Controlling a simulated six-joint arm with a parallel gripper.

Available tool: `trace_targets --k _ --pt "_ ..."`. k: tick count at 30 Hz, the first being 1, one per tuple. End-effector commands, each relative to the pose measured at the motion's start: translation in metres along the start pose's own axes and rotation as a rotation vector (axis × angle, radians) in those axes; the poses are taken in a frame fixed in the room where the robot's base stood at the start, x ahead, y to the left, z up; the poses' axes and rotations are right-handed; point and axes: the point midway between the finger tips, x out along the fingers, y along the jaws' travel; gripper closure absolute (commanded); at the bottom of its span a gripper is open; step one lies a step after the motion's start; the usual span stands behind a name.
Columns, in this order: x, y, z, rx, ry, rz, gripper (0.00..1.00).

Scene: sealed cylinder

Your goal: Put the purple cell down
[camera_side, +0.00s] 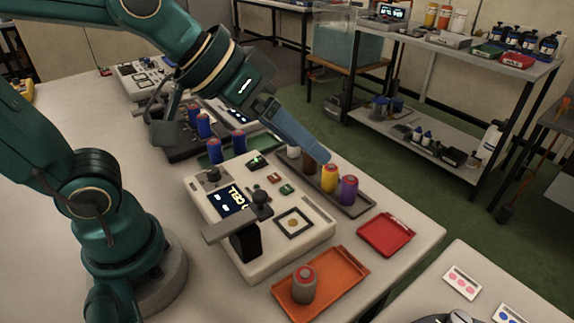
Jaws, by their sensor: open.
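The purple cell (348,190) stands upright at the near right end of a dark narrow tray (356,211). It has a reddish top. The yellow cell (330,178) stands close beside it to the left. My gripper (321,156) reaches down from the upper left, open, with its visible fingertip just above and behind the yellow cell's top in the picture. Nothing shows held in it. Only one finger shows clearly, and the exact gap to the cells cannot be told.
A brown cell (311,165) and a white cell (293,151) stand farther along the tray. A white tester (268,245) with a lever is left of it. A red tray (386,234) is empty; an orange tray (337,284) holds a grey cell (304,286). Blue cells stand behind.

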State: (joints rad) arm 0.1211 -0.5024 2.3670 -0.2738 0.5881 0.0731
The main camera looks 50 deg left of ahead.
Motion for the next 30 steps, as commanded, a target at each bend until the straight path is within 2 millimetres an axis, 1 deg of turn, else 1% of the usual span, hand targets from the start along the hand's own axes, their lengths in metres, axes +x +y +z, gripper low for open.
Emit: trace_targets --k 1,3,6,7,8,9,10,24,25,26,30 --pt "-0.008 -0.015 0.02 0.014 -0.037 -0.053 0.29" --pt "-0.015 -0.033 0.045 0.028 -0.095 -0.12 0.29" --pt "-0.022 -0.05 0.069 0.034 -0.153 -0.192 0.29" --pt "-0.024 -0.054 0.074 0.035 -0.165 -0.207 0.37" --pt "-0.025 -0.057 0.077 0.036 -0.173 -0.218 0.48" --pt "-0.026 -0.059 0.081 0.037 -0.183 -0.229 0.51" --pt "-0.027 -0.06 0.083 0.037 -0.188 -0.234 0.51" --pt "-0.027 -0.06 0.082 0.02 -0.182 -0.237 0.51" --pt "-0.027 -0.061 0.078 0.009 -0.166 -0.24 0.51" --pt "-0.029 -0.061 0.07 -0.003 -0.138 -0.244 0.51" --pt "-0.028 -0.062 0.032 -0.053 -0.069 -0.26 0.51"
